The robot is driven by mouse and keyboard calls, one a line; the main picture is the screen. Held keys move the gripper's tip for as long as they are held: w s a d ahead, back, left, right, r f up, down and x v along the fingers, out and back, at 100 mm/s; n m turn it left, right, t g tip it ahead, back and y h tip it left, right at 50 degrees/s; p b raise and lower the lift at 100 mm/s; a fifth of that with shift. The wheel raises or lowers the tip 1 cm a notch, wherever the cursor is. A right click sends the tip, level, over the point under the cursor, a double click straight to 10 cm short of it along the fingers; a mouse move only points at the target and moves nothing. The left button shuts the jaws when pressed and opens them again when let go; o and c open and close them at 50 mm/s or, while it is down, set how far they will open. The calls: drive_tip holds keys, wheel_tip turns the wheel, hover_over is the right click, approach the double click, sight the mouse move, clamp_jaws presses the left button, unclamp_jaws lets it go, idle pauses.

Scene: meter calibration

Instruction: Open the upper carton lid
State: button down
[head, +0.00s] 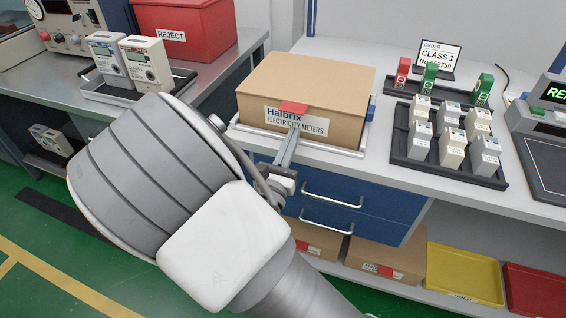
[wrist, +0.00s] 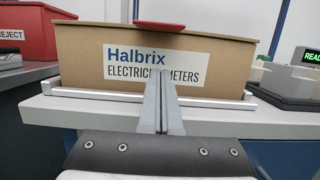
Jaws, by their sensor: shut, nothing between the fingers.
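The upper carton (head: 312,88) is a brown box with a white Halbrix Electricity Meters label, in a shallow metal tray (head: 345,150) on the bench. Its lid (head: 315,78) lies flat and closed, with a red tab (head: 293,108) at the middle of the front edge. The tab also shows in the wrist view (wrist: 159,26), jutting toward me. My gripper (head: 294,132) is shut and empty in front of the carton's front face, just below the tab. In the wrist view its fingers (wrist: 160,75) cover part of the label. I cannot tell whether they touch the carton.
A red reject bin (head: 190,25) and meters (head: 146,62) stand to the left. Blue drawers (head: 330,205) lie below, with more cartons (head: 385,262) and a yellow tray (head: 462,270) on the lower shelf.

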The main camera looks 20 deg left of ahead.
wheel_tip(320, 180, up, 2)
drive_tip(key=shift+r, duration=1.05)
